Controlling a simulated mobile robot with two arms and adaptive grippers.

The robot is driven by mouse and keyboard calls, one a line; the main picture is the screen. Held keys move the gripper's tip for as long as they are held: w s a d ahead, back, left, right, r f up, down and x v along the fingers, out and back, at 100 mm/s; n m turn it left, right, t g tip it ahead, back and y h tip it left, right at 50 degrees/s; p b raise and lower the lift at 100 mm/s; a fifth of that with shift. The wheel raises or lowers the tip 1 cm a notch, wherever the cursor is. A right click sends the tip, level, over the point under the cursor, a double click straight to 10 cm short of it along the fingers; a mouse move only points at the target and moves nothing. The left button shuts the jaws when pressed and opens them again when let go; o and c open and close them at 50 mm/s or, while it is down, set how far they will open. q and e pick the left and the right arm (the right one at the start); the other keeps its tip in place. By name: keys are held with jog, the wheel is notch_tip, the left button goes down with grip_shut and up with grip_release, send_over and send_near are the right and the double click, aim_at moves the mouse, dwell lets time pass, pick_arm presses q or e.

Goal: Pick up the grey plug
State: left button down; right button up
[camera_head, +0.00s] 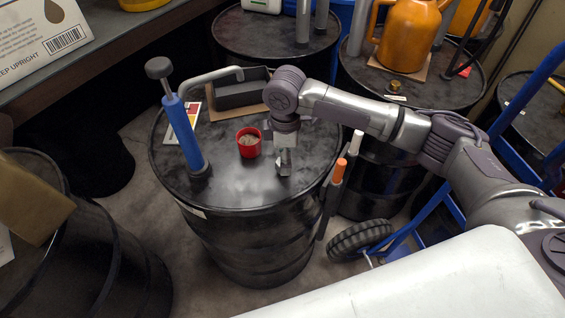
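My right arm reaches in from the right, and its gripper (284,163) points down just above the right part of the front drum's black top (235,185). The fingers are small and seen from above, so I cannot tell whether they are open or shut. My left gripper is not in view.
On the front drum are a red cup (248,142) with beige contents, a blue hand pump (182,130) with a grey spout, a label sheet and a dark grey tray (242,90). Orange and white-capped tools hang at its right rim. Other drums and a blue hand truck (428,205) crowd around.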

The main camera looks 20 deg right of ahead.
notch_tip(320, 180, down, 4)
jog(key=shift+w+r, duration=0.15)
jog(key=shift+r, duration=0.05)
jog(key=shift+c, duration=1.3)
grip_shut()
jog(key=shift+r, duration=0.1)
